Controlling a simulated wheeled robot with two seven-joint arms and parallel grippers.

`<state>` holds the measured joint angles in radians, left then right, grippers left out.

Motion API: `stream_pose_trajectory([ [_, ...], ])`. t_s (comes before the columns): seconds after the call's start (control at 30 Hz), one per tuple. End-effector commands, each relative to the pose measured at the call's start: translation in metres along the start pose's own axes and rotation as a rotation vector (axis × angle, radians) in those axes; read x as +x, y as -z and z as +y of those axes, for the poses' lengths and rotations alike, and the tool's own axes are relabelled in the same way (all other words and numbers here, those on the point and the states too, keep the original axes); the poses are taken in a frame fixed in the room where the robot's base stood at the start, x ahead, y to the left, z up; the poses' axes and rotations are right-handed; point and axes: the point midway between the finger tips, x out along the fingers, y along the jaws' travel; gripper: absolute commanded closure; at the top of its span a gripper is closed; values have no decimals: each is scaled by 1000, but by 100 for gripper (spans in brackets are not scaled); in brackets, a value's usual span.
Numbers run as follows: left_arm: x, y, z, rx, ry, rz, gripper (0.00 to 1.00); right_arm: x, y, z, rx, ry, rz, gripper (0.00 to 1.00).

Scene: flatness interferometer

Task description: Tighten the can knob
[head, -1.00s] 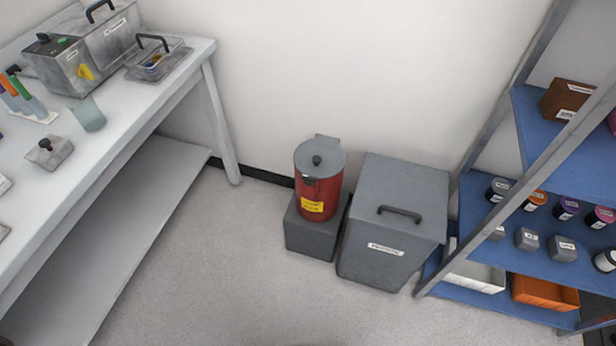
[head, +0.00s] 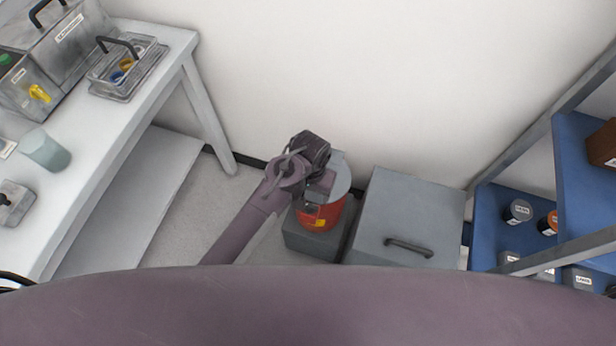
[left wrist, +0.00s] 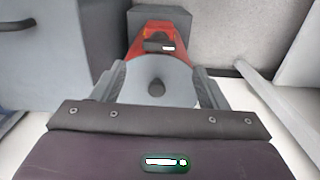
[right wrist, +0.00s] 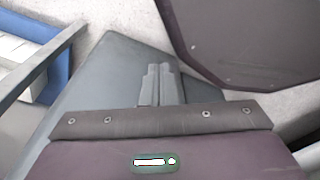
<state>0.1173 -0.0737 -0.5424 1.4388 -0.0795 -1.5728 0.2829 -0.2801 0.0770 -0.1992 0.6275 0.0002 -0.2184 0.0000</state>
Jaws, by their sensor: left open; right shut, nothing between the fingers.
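The red can (head: 322,213) with a grey lid (head: 341,178) stands on a grey block (head: 312,243) by the wall. My left gripper (head: 313,185) is over the can and hides much of its lid in the head view. My right gripper (right wrist: 159,84) is shut and empty, above a grey surface in the right wrist view.
A grey bin with a black handle (head: 408,247) stands right of the can. A white bench (head: 160,58) is at the left and a blue shelf rack (head: 497,207) at the right. Free floor shows between bench and can.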

Motion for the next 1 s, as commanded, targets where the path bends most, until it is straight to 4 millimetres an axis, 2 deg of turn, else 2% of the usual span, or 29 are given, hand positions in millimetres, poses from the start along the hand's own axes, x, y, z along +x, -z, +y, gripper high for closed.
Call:
stream_pose_trajectory([
  [0.13,8,-1,1,2,4,-8,33,0,-13,-2,0,3,-18,100],
  [0.37,46,0,0,2,4,-6,33,1,-38,-6,-1,8,-54,100],
  [0.47,60,0,0,2,4,-6,33,2,-37,-6,-1,7,-52,100],
  [0.6,71,0,0,2,4,-5,33,4,-25,-3,-2,3,-35,100],
  [0.73,74,0,0,2,3,-3,33,4,-14,0,-3,0,-17,100],
  [0.9,74,0,0,2,3,-3,33,4,-14,0,-3,0,-18,100],
  [1.0,74,0,0,2,3,-3,44,4,-16,0,-3,0,-21,100],
])
